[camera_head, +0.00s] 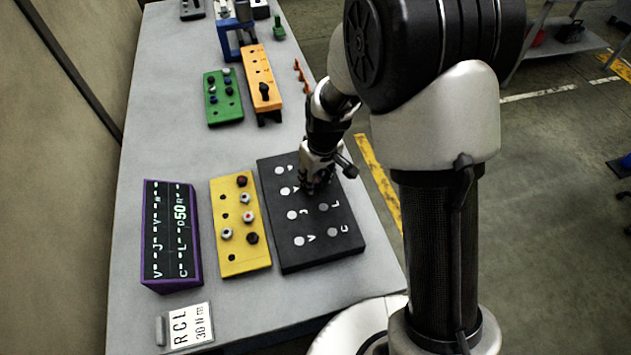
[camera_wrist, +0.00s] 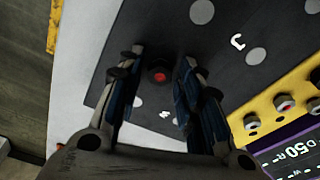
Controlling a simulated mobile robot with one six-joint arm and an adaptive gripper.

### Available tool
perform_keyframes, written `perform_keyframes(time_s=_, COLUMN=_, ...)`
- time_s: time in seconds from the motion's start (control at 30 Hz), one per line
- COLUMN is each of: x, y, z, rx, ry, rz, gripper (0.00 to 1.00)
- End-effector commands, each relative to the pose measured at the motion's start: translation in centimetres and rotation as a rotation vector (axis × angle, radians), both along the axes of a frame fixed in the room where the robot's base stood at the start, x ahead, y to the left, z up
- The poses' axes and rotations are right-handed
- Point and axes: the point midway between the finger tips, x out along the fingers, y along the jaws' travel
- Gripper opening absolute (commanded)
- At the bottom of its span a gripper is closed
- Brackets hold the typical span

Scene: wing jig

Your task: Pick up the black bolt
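A black bolt with a red centre (camera_wrist: 159,72) shows in the wrist view, between the two fingers of my gripper (camera_wrist: 160,68) and over the dark board. Dark gaps show on both sides of it, so the fingers look open around it, apart from it. In the head view my gripper (camera_head: 317,188) is low over the upper middle of the dark board (camera_head: 325,256) and hides the bolt there. Other black bolts stand on the yellow block: one plain (camera_head: 252,238) and one with a red top (camera_head: 242,180). Another black bolt (camera_head: 264,90) stands on the orange block.
Left of the board are the yellow block (camera_head: 226,203) with several bolts, a purple-edged display box (camera_head: 171,284) and an RCL label (camera_head: 189,326). A green block (camera_head: 213,116) and the orange block (camera_head: 259,62) lie farther back. Bare table (camera_head: 175,135) lies at the left.

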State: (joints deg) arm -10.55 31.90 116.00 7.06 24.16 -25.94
Motion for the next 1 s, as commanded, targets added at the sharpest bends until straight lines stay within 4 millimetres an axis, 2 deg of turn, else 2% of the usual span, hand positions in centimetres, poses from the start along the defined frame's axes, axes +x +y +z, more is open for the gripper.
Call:
perform_keyframes(time_s=0.47, x=0.0, y=0.0, z=0.0, rx=0.0, ry=0.0, rz=0.0, gripper=0.0)
perform_keyframes(time_s=0.77, x=0.0, y=0.0, z=0.2, rx=0.001, ry=-0.001, rz=0.0, gripper=0.0)
perform_keyframes(time_s=0.87, x=0.1, y=0.0, z=0.9, rx=0.001, ry=-0.003, rz=0.0, gripper=0.0)
perform_keyframes(time_s=1.0, x=0.1, y=0.0, z=2.8, rx=0.001, ry=-0.004, rz=-0.001, gripper=0.0)
